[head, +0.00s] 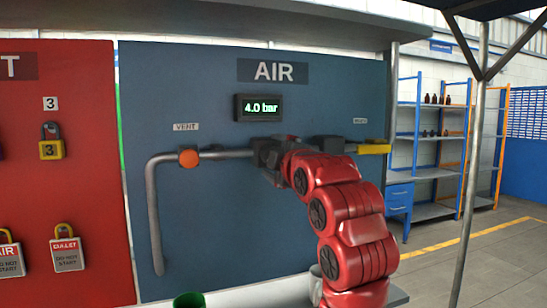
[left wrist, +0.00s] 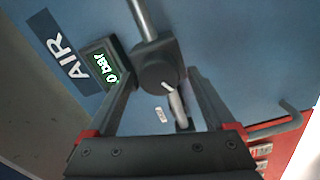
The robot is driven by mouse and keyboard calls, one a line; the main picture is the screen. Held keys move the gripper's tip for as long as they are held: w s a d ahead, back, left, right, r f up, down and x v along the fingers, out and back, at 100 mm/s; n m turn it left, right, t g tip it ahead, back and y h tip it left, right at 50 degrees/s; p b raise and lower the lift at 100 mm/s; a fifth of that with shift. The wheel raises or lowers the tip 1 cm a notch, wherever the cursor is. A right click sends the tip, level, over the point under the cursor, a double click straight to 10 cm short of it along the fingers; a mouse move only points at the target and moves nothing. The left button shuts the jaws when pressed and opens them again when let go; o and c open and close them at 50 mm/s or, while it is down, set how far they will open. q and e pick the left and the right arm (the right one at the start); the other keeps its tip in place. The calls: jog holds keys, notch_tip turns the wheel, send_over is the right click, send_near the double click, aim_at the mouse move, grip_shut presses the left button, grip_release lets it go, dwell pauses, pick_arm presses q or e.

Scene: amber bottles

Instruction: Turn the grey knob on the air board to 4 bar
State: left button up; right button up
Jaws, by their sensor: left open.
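The blue air board (head: 220,90) carries a small dark display (head: 258,107) that reads 4.0 bar. The grey knob (left wrist: 158,62) shows in the left wrist view as a dark round body with a white mark on its face. My left gripper (head: 264,152) is at the pipe below the display, and in the head view it hides most of the knob. In the left wrist view my left gripper (left wrist: 162,78) is open, with one finger on each side of the knob. I cannot tell whether either finger touches it. My right gripper is not in view.
An orange vent handle (head: 188,157) sits on the pipe to the left, and a yellow handle (head: 374,149) to the right. A red board (head: 85,100) with padlocks stands at the left. A green cup (head: 188,300) and a pale mug (head: 315,284) are below.

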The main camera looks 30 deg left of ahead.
pick_arm(q)
jog(key=shift+d, duration=0.1)
jog(key=b+v, duration=0.1)
jog(key=v, duration=1.6)
jog(key=shift+s+b, duration=0.2)
jog(key=shift+b, duration=0.1)
jog(key=shift+d, duration=0.1)
